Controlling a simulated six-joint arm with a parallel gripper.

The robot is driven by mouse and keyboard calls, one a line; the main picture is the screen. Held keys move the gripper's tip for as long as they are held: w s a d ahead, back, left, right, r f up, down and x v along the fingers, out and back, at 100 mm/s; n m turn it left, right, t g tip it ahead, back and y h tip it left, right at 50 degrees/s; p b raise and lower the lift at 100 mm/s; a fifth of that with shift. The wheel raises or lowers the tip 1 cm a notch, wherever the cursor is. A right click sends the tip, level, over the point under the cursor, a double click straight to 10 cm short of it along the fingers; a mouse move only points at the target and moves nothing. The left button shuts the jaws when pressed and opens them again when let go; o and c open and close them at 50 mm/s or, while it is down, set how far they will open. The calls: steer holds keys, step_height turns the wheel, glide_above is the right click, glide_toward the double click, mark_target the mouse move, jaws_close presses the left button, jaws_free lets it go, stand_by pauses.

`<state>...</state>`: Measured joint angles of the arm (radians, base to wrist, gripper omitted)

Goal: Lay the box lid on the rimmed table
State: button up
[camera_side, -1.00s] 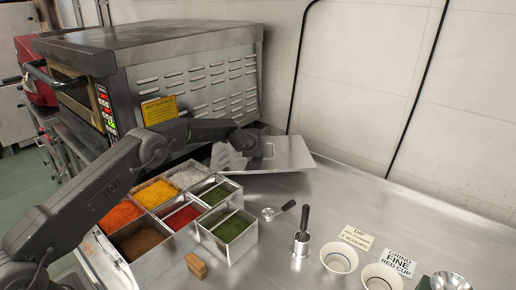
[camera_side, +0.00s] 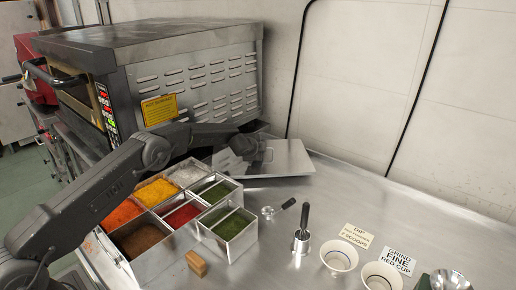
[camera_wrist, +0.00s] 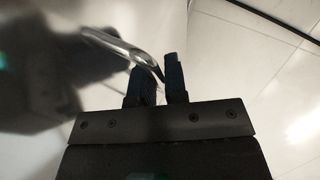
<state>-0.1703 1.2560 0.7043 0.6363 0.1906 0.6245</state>
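The box lid (camera_side: 288,157) is a flat, shiny steel plate at the back of the steel table (camera_side: 330,205), behind the spice box (camera_side: 150,258). In the side view it looks close to level and low over the table; I cannot tell whether it touches. My gripper (camera_side: 250,146) is at the lid's left part and hides some of it. In the wrist view, the lid's curved metal handle (camera_wrist: 130,45) runs down between the two dark fingertips of my gripper (camera_wrist: 158,78), which are close together on it. The spice box is open, with several filled compartments.
The oven (camera_side: 190,75) stands behind and left of the lid. A small scoop (camera_side: 278,208), a tamper (camera_side: 301,232), a wooden block (camera_side: 196,263) and white cups (camera_side: 339,256) stand towards the front. The table's right back is clear.

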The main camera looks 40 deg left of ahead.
steer(key=o, duration=0.4)
steer(key=shift+r, duration=0.15)
